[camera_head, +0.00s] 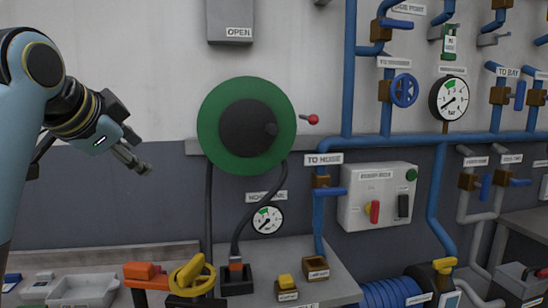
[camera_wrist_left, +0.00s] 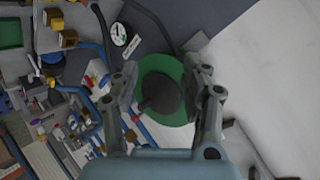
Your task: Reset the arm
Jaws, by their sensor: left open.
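My left arm comes in from the left in the head view. My left gripper (camera_head: 134,157) is raised in the air, to the left of the green reel (camera_head: 210,133) and clear of the bench. In the left wrist view my left gripper (camera_wrist_left: 163,84) has its two fingers spread apart with nothing held between them. The green reel (camera_wrist_left: 178,63) with its dark hub shows beyond the fingers, apart from them. My right gripper is in neither view.
Below is a bench with an orange block (camera_head: 146,271), a yellow handwheel (camera_head: 192,272) and a white tray (camera_head: 84,290). Blue pipes (camera_head: 350,80), a white control box (camera_head: 377,196) and a pressure gauge (camera_head: 449,99) line the wall at right. The wall around my left gripper is clear.

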